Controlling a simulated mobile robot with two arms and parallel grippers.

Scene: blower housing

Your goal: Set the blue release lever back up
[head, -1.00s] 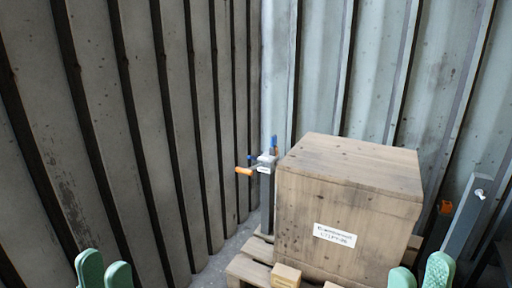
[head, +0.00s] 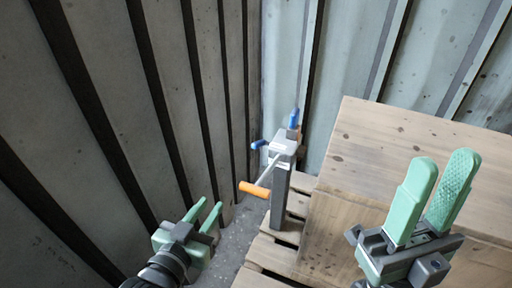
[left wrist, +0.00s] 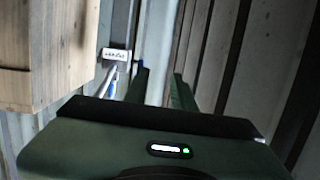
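A grey post (head: 278,195) stands beside a wooden crate. A short blue piece (head: 258,144) sticks out to the left of its head, and another blue piece (head: 293,118) stands upright behind it; I cannot tell which is the release lever. An orange-handled crank (head: 255,189) points toward the lower left. My left gripper (head: 211,204) is open and empty, left of and below the orange handle. In the left wrist view, blue bits (left wrist: 112,88) show beside the open fingers (left wrist: 160,80). My right gripper (head: 445,160) is open and empty in front of the crate.
The wooden crate (head: 365,140) sits on a pallet (head: 265,252) to the right of the post. Ribbed metal walls (head: 100,120) close off the left and back. Some bare floor (head: 228,255) lies left of the pallet.

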